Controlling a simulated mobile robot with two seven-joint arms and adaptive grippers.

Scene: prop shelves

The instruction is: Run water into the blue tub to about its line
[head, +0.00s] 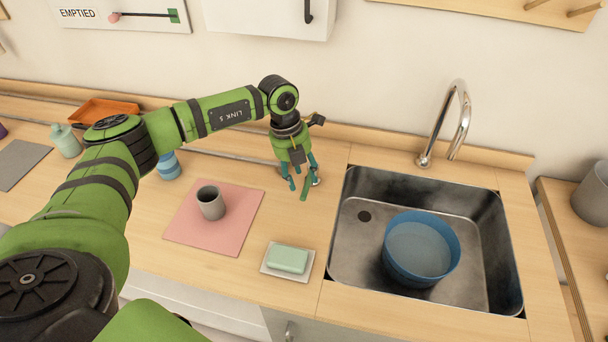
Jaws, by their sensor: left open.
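The blue tub (405,272) stands upright in the right part of the metal sink basin (350,262). Its inside looks pale grey-blue; I cannot tell how much water it holds, and I make out no clear line on it. The chrome tap (463,100) rises behind the sink, its spout end above the back edge; I see no stream from it. My left gripper (298,190) points down, open, over the counter left of the sink, apart from the tub and tap. A small shiny piece shows beside its fingertips, partly hidden. My right gripper is out of view.
A grey cup (211,204) stands on a pink mat (240,222). Green soap (288,259) lies on a white dish by the sink's left edge. A blue jar (168,168), a bottle (66,141) and an orange tray (100,109) are further left. A grey pot (592,196) stands right.

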